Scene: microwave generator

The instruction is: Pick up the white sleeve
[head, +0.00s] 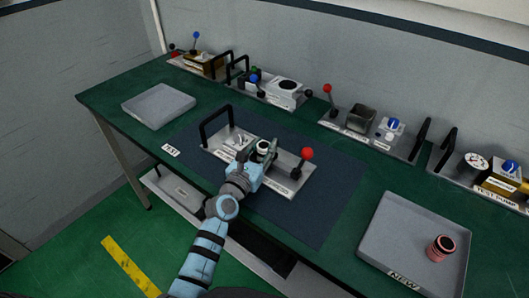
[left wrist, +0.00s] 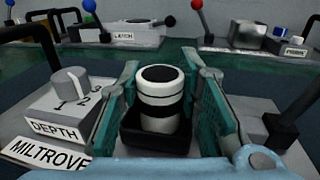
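The white sleeve, a short white cylinder with a dark top opening and a dark band, stands upright in a black square socket (left wrist: 160,142) in the left wrist view (left wrist: 160,108). In the head view the sleeve (head: 263,146) shows on the fixture plate (head: 291,165) at mid table. My left gripper (left wrist: 162,85) is open, with one teal finger on each side of the sleeve and small gaps between. In the head view the left gripper (head: 258,165) reaches the fixture from the front. My right gripper is not in view.
The fixture carries a DEPTH knob (left wrist: 68,84), a black handle (head: 216,122) and a red-knobbed lever (head: 307,154). A grey tray (head: 158,105) sits empty at left. The NEW tray (head: 400,235) at right holds a reddish ring part (head: 440,248). Several other fixtures line the wall.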

